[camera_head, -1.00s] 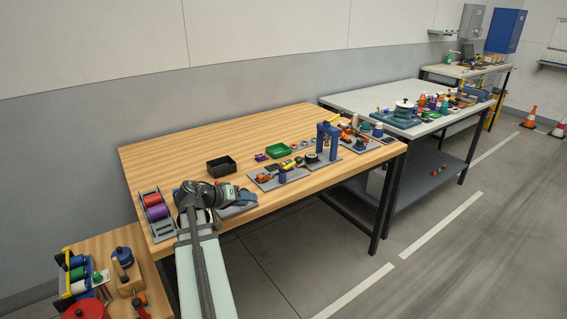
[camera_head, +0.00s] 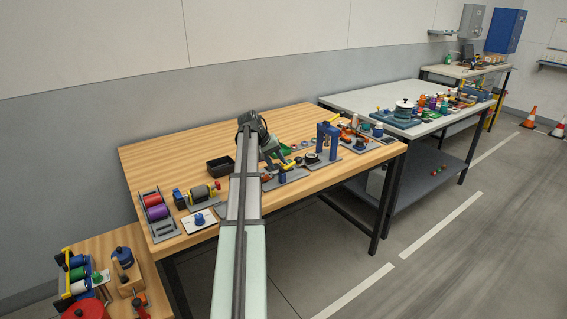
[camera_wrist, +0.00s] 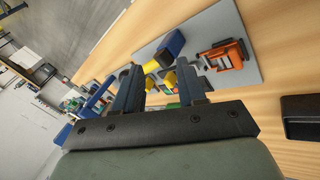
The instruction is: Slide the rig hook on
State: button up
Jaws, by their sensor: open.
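My gripper (camera_wrist: 160,82) is open in the wrist view, with nothing seen held between its fingers. In the head view it hangs over the middle of the wooden bench, partly hidden by my arm. Beyond the fingers, the wrist view shows a grey board (camera_wrist: 215,22) with an orange fixture (camera_wrist: 224,55) and a yellow and blue part (camera_wrist: 163,48). The left finger partly covers the yellow and blue part; I cannot tell whether they touch. I cannot make out which thing is the rig hook.
A black tray (camera_head: 220,166) stands left of my arm; it also shows at the right of the wrist view (camera_wrist: 300,116). A blue frame (camera_head: 328,139) stands farther right. A spool rack (camera_head: 156,212) is at the bench's left end. The bench's back left is bare.

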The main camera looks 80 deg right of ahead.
jog(key=s+d+r+n+t+y, duration=0.1)
jog(key=d+r+n+t+y, duration=0.4)
jog(key=d+r, duration=0.4)
jog(key=shift+n+h, duration=0.3)
jog(key=shift+h, duration=0.4)
jog(key=f, duration=1)
jog(key=d+f, duration=0.1)
jog(key=f, duration=0.4)
jog(key=shift+f, duration=0.1)
grip_shut()
